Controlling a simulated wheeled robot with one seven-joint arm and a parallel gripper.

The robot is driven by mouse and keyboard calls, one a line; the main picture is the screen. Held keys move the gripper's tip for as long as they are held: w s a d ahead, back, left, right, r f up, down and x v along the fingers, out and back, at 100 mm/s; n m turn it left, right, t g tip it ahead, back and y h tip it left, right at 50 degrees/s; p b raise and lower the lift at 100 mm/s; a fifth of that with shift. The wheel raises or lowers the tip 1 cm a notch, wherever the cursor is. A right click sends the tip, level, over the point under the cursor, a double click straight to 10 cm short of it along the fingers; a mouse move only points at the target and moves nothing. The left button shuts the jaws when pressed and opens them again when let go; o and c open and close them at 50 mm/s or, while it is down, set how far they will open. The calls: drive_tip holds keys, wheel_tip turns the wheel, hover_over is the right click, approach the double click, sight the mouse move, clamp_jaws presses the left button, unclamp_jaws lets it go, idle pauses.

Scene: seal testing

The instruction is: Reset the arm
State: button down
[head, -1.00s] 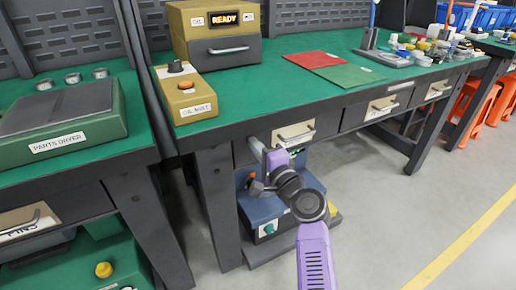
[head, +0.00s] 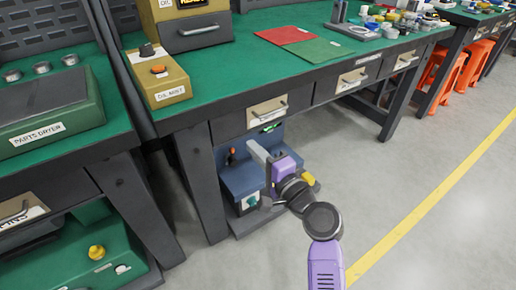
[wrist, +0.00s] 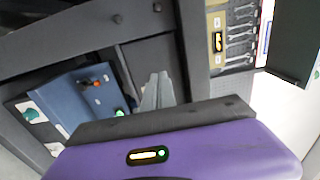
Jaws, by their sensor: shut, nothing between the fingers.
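My gripper (head: 253,148) is at the end of my purple arm, in front of the workbench's lower left part. Its grey fingers are together and empty. They also show in the wrist view (wrist: 157,92), beyond the purple wrist housing. In the head view the gripper is below a bench drawer (head: 266,113) and in front of a blue machine (head: 238,177) on the low shelf. No contact shows clearly. The blue machine, with a lit green button, also shows at left in the wrist view (wrist: 72,100).
The green-topped bench (head: 215,85) carries an oil mist box (head: 165,85) and red and green sheets (head: 327,49). A parts dryer (head: 50,110) stands on the left bench. A bench leg (head: 200,180) is left of the gripper. Floor (head: 420,160) at right is open.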

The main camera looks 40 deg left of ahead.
drive_tip(key=shift+s+d, duration=0.25)
drive_tip(key=shift+d, duration=0.4)
